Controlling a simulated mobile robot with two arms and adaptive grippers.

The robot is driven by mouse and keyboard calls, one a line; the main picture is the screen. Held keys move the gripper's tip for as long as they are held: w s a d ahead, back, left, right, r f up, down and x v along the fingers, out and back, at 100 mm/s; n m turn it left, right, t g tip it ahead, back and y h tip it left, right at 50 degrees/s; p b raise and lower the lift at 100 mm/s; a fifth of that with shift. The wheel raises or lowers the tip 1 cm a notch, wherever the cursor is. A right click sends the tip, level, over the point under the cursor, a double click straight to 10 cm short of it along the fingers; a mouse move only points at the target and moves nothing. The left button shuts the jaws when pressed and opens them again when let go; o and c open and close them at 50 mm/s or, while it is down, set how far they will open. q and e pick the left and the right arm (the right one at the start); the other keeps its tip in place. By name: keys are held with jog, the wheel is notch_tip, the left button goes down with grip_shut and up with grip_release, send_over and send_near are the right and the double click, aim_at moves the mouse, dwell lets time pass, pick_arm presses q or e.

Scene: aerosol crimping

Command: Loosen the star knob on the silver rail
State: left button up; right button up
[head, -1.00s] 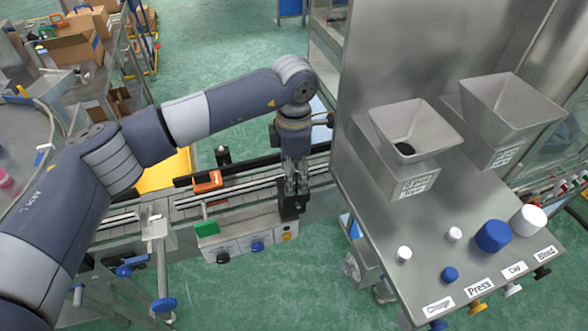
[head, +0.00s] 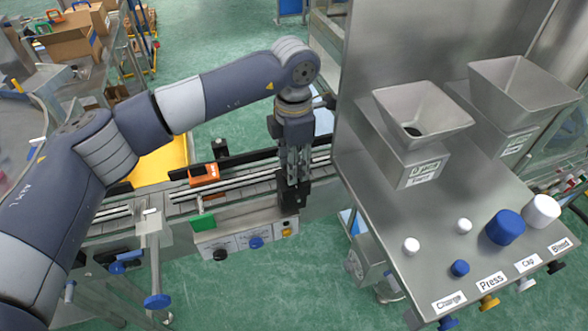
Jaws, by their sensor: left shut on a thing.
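My left gripper (head: 293,187) points straight down at the conveyor, just left of the steel machine panel. Its fingers are shut at the silver rail (head: 240,186) along the conveyor's near side. The star knob is hidden between and behind the dark fingertips, so its shape does not show. My right gripper is not in view.
An orange block (head: 204,173) and a green block (head: 203,222) sit along the conveyor. Black, blue and yellow knobs (head: 257,243) line the front panel below. The steel machine with hoppers (head: 422,115) and push buttons stands close on the right.

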pick_arm(q)
jog(key=n+b, duration=0.5)
jog(key=shift+w+f+n+b, duration=0.15)
jog(key=shift+n+b, duration=0.15)
jog(key=shift+a+n+b, duration=0.1)
jog(key=shift+n+b, duration=0.65)
jog(key=shift+n, duration=0.15)
jog(key=n+b, duration=0.2)
jog(key=n, duration=0.1)
jog(key=shift+n+b, duration=0.3)
jog(key=shift+b, duration=0.05)
jog(key=shift+a+r+n+b, duration=0.1)
jog(key=shift+r+n+b, duration=0.1)
jog(key=shift+n+b, duration=1.3)
jog(key=shift+n+p, duration=0.35)
jog(key=shift+n, duration=0.25)
jog(key=o, duration=1)
jog(key=shift+o, duration=0.4)
